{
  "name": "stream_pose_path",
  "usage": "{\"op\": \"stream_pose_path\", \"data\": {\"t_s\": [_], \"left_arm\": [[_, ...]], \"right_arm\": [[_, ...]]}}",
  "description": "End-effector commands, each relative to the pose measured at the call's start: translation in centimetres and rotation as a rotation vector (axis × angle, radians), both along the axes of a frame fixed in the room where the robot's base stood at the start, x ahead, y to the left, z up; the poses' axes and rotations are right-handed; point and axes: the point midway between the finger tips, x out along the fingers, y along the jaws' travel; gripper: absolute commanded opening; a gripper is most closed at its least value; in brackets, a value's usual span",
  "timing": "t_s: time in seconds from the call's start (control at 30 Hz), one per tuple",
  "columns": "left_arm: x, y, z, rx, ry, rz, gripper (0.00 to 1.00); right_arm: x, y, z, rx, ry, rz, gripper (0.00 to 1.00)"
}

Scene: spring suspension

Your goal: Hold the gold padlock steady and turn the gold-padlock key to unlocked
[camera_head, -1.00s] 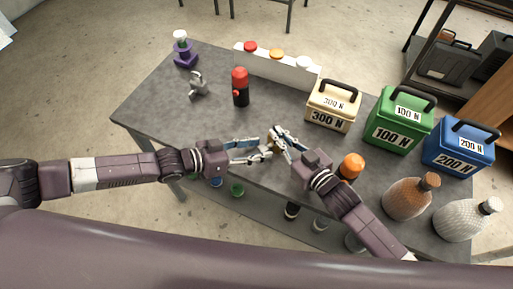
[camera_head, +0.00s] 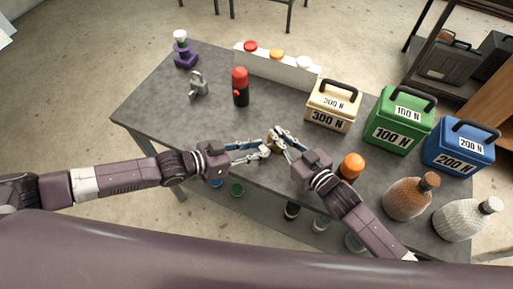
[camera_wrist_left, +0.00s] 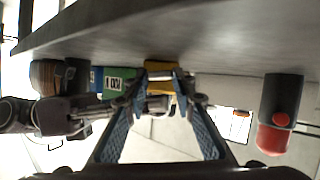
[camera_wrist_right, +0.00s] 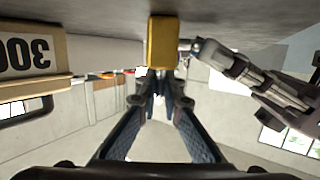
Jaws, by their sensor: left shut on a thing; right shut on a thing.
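The gold padlock (camera_head: 271,136) is at the near edge of the table, between my two grippers. In the right wrist view it is a gold block (camera_wrist_right: 162,43). My right gripper (camera_head: 273,133) is shut on it; its fingertips (camera_wrist_right: 165,78) meet at the block. My left gripper (camera_head: 267,148) comes from the left and is shut at the padlock's side. In the left wrist view its fingertips (camera_wrist_left: 160,75) close on a small grey piece in front of the gold body (camera_wrist_left: 159,65). This appears to be the key, mostly hidden; its turn angle cannot be read.
A grey padlock (camera_head: 198,86), a red-and-black cylinder (camera_head: 240,88) and a purple stand (camera_head: 184,55) are at the back left. A white button box (camera_head: 275,68) is behind. Cream (camera_head: 333,107), green (camera_head: 399,120) and blue (camera_head: 458,147) weights stand right. An orange-topped object (camera_head: 351,165) is beside my right arm.

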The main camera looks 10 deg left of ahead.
Motion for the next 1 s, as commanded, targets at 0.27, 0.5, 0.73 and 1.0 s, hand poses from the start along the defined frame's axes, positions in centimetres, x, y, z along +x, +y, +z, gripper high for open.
{"op": "stream_pose_path", "data": {"t_s": [0.27, 0.5, 0.73, 1.0], "left_arm": [[-0.38, -0.35, 0.0, 0.073, -0.096, -0.003, 0.0], [-0.27, -0.22, 0.07, 0.093, -0.118, -0.003, 0.0], [-0.27, -0.22, 0.07, 0.092, -0.119, -0.002, 0.27], [-0.22, -0.15, 0.05, 0.093, -0.118, -0.001, 0.42]], "right_arm": [[-0.09, 0.01, -0.21, -0.002, 0.004, 0.0, 0.0], [-0.07, 0.02, -0.18, -0.002, 0.004, 0.0, 0.0], [-0.07, 0.01, -0.17, -0.002, 0.004, 0.0, 0.0], [-0.06, 0.0, -0.16, -0.002, 0.004, 0.0, 0.0]]}}
